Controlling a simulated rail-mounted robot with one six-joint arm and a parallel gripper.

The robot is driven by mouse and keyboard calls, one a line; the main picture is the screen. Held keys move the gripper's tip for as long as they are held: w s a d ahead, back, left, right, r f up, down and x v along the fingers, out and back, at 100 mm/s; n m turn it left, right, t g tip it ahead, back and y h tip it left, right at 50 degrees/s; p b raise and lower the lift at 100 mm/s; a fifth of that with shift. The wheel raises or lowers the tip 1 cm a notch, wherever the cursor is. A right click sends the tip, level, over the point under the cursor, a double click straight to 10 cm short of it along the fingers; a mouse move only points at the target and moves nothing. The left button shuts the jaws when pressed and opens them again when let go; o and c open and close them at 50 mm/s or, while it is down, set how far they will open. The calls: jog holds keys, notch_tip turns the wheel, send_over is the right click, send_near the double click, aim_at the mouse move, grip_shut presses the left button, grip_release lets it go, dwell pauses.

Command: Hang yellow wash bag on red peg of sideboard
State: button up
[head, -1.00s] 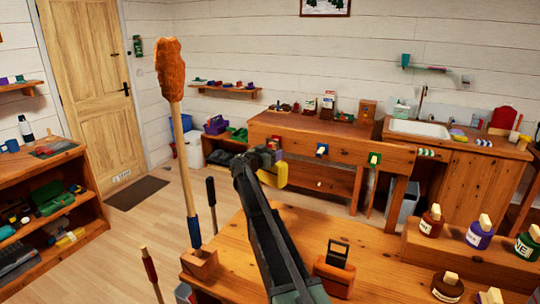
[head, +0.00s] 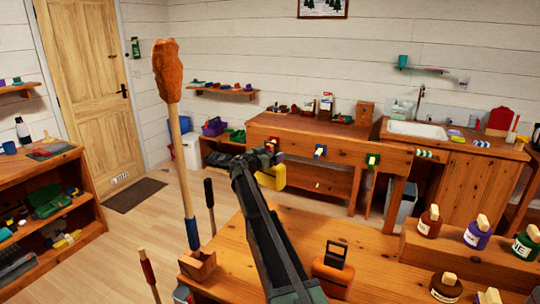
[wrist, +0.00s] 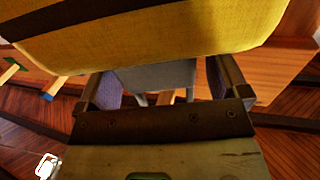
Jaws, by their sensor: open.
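The yellow wash bag (head: 274,178) is at the left end of the sideboard's front in the head view, just below the red peg (head: 271,146). Its loop cannot be made out, so I cannot tell what bears it. In the wrist view the bag (wrist: 165,30), with a dark band, fills the top of the picture close beyond my gripper. My gripper (head: 253,164) is beside the bag's left in the head view and partly overlaps it. In the wrist view its jaws (wrist: 161,85) are apart, with no bag visibly clamped between the pads.
The wooden sideboard (head: 345,150) also bears a blue peg (head: 320,151) and a green peg (head: 373,160) to the right. A near table (head: 385,255) with bottles and an upright brown-topped duster (head: 168,75) flank my arm. Floor shows at the left.

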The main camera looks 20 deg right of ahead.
jog(key=v, duration=1)
jog(key=shift+s+a, duration=0.2)
jog(key=shift+a, duration=0.15)
jog(key=s+a+f+n+g+y, duration=0.1)
jog(key=s+f+n+g+y, duration=0.15)
jog(key=s+f, duration=0.4)
jog(key=s+a+f+n+g+y, duration=0.2)
jog(key=s+f+n+y, duration=0.2)
jog(key=s, duration=0.5)
jog(key=s+a+f+n+g+y, duration=0.1)
jog(key=s+a+n+y, duration=0.1)
jog(key=s, duration=0.6)
jog(key=s+a+f+n+g+y, duration=0.1)
jog(key=s+a+f+n+y, duration=0.1)
jog(key=s+a+y, duration=0.2)
jog(key=s+a+f+n+g+y+p, duration=0.1)
jog(key=s+a+y, duration=0.3)
jog(key=s+a, duration=0.4)
jog(key=s+f+n, duration=0.1)
jog(key=s, duration=0.3)
jog(key=shift+s+a+f, duration=0.2)
jog(key=shift+s+f, duration=0.05)
jog(key=shift+s, duration=0.05)
